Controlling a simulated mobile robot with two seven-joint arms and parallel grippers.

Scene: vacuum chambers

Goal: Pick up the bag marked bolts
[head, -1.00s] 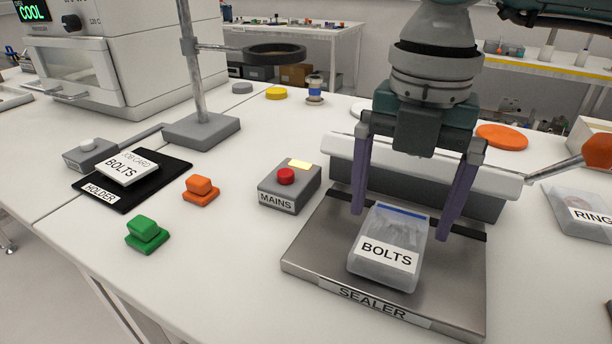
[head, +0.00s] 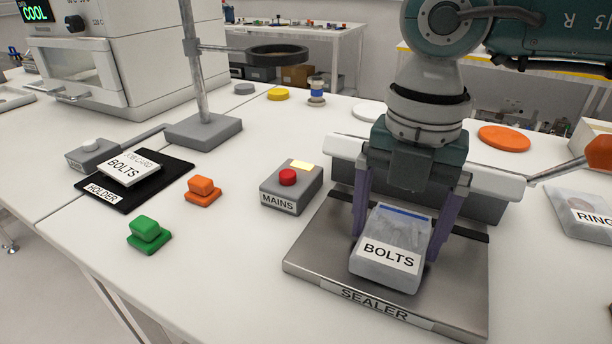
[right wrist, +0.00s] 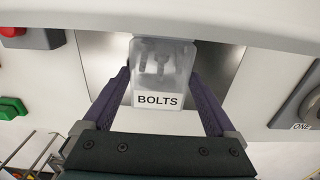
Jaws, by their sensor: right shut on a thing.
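The bag marked BOLTS (head: 390,245) is a clear bag with a blue top strip and a white label. It rests on the steel plate of the sealer (head: 325,268) in the head view. My right gripper (head: 398,232) has its two purple fingers closed on the bag's left and right sides. In the right wrist view the bag (right wrist: 160,75) sits between the fingers (right wrist: 163,98), with bolts dimly visible inside. I cannot see my left gripper.
The MAINS box (head: 290,190) with a red button stands left of the sealer. A bag marked RING (head: 585,210) lies to the right. Orange (head: 203,190) and green (head: 148,233) blocks, a holder (head: 105,195) with a job card (head: 132,168), and a stand (head: 203,130) are further left.

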